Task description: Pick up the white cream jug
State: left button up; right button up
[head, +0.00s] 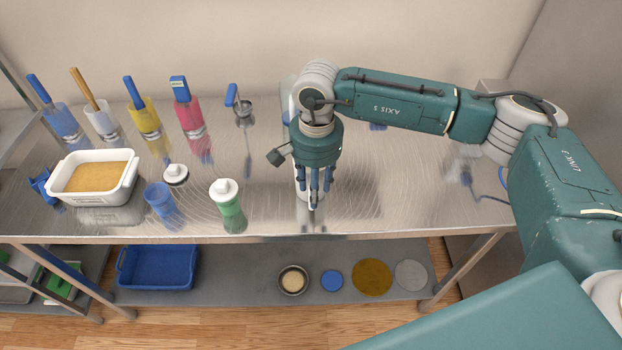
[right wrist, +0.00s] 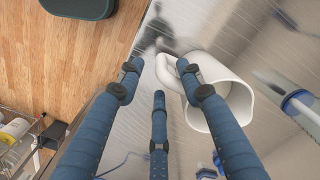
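The white cream jug (right wrist: 222,108) shows in the right wrist view, with its open mouth and its handle toward my fingers. In the head view it is mostly hidden behind my right gripper (head: 314,198), with only slivers of white (head: 298,186) showing. The right gripper points down at the front part of the steel table. In the right wrist view its three blue fingers (right wrist: 160,80) are spread apart, with the jug's handle between them. I cannot tell whether any finger touches it. My left gripper is in neither view.
On the steel table (head: 400,190), a green bottle (head: 229,208), a blue cup (head: 162,202) and a white basin (head: 97,177) stand left of the gripper. Several coloured containers with handled tools line the back left. The table right of the gripper is mostly clear.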

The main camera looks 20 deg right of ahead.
jog(key=f+p, duration=0.2)
jog(key=f, duration=0.1)
jog(key=f+p, duration=0.1)
jog(key=shift+w+a+f, duration=0.1)
jog(key=shift+a+f, duration=0.25)
jog(key=shift+a, duration=0.05)
jog(key=shift+f, duration=0.5)
jog(key=shift+w, duration=0.1)
grip_shut()
